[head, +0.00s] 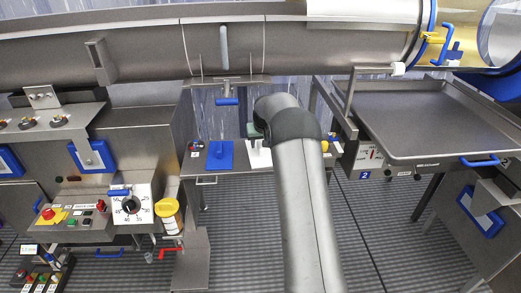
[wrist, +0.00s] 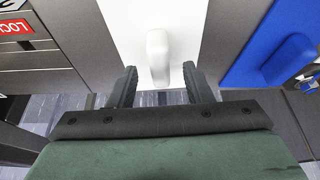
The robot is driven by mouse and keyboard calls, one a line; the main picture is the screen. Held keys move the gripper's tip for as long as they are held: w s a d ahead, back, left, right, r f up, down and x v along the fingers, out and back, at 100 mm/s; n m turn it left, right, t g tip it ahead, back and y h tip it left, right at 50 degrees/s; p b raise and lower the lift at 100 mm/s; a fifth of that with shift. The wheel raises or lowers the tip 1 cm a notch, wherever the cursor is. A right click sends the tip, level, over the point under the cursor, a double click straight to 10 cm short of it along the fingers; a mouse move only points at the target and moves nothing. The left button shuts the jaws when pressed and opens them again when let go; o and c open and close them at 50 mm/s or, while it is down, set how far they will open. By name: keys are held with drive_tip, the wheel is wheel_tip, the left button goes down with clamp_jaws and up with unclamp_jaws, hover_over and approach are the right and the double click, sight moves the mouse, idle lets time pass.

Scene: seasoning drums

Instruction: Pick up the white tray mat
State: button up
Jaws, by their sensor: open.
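The white tray mat (wrist: 185,18) lies flat on a grey surface, with a raised white handle (wrist: 158,55) near its front edge. In the head view the mat (head: 258,160) is partly hidden behind my arm. My gripper (wrist: 160,80) is open, with one dark finger on each side of the handle's near end in the wrist view. Clear gaps show between the handle and both fingers, so I see no contact. In the head view my gripper's fingers are hidden behind my arm.
A blue mat (wrist: 262,42) with a blue knob lies beside the white one; it also shows in the head view (head: 220,155). A panel with a red label (wrist: 15,27) is on the other side. A large drum (head: 290,42) hangs above, and a grey tray (head: 430,115) stands right.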

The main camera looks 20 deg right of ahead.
drive_tip(key=shift+x, duration=1.15)
clamp_jaws()
drive_tip(key=shift+r, duration=0.1)
